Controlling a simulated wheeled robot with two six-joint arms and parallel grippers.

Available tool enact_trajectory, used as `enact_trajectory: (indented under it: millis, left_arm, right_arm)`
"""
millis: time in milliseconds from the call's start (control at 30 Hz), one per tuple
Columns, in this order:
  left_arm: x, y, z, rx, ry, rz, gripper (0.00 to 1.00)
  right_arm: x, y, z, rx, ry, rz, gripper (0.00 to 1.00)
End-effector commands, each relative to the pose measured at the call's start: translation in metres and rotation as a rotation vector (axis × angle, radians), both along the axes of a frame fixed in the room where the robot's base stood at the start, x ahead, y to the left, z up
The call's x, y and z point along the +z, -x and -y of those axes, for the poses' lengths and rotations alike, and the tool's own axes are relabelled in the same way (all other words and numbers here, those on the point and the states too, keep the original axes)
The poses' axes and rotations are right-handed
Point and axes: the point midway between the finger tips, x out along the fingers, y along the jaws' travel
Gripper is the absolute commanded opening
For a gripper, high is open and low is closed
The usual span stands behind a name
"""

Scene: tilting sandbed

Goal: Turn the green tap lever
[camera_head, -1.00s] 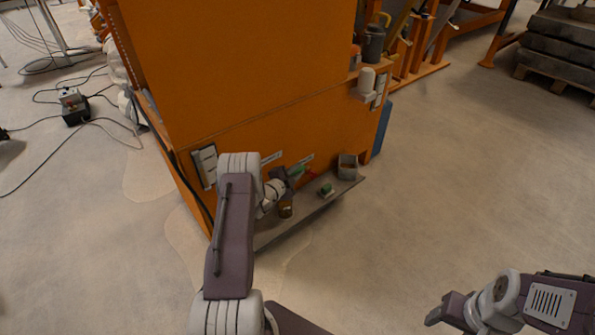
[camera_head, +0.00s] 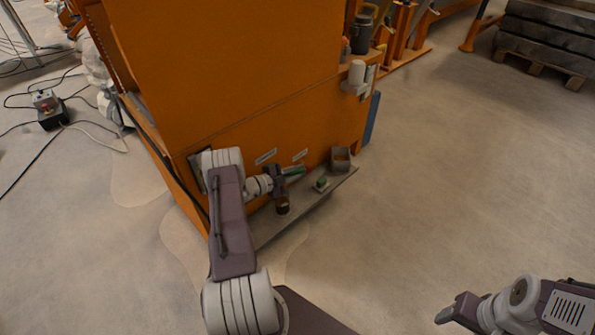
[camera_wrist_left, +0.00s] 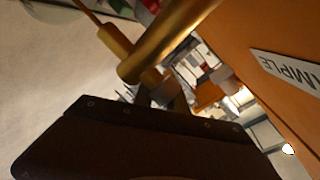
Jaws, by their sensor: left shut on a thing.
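The green tap lever (camera_head: 294,171) shows at the front of the orange cabinet, just past my left gripper (camera_head: 280,178). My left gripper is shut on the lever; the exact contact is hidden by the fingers. In the left wrist view a brass tap pipe (camera_wrist_left: 170,40) crosses right in front of the dark gripper body, close to the fingers (camera_wrist_left: 162,92). My right gripper (camera_head: 452,309) hangs over the floor at the lower right, far from the tap; its fingers are too small to judge.
A grey shelf (camera_head: 300,218) below the tap carries a brown cup (camera_head: 282,206), a small green-topped item (camera_head: 321,184) and a grey box (camera_head: 341,159). The orange cabinet (camera_head: 230,70) rises behind. A white dispenser (camera_head: 357,73) is at its right.

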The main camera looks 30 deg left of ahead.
Motion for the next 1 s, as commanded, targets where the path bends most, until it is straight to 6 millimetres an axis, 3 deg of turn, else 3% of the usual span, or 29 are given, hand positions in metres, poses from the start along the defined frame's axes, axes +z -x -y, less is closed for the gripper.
enact_trajectory:
  millis: [233, 267, 300, 333, 667, 1000]
  left_arm:
    - [-0.001, 0.001, 0.001, -0.002, 0.0, -0.005, 0.0]
    - [-0.001, 0.001, 0.001, -0.002, 0.0, -0.005, 0.25]
    - [-0.001, 0.001, 0.001, -0.002, 0.0, -0.005, 0.36]
    - [-0.001, 0.001, 0.001, -0.001, 0.0, -0.004, 0.39]
    - [0.002, 0.004, -0.002, 0.002, 0.0, -0.004, 0.39]
    - [0.016, 0.061, -0.022, 0.002, 0.001, -0.004, 0.39]
  right_arm:
    - [0.0, 0.0, 0.0, 0.0, 0.0, 0.0, 0.64]
    - [0.0, 0.0, 0.0, 0.0, 0.0, 0.0, 0.64]
    - [0.0, 0.0, 0.0, 0.0, 0.0, 0.0, 0.64]
    - [0.0, 0.0, 0.0, 0.0, 0.0, 0.0, 0.64]
    - [0.005, 0.0, 0.0, 0.0, 0.0, 0.0, 0.64]
    - [0.037, 0.0, 0.0, 0.0, 0.0, 0.0, 0.64]
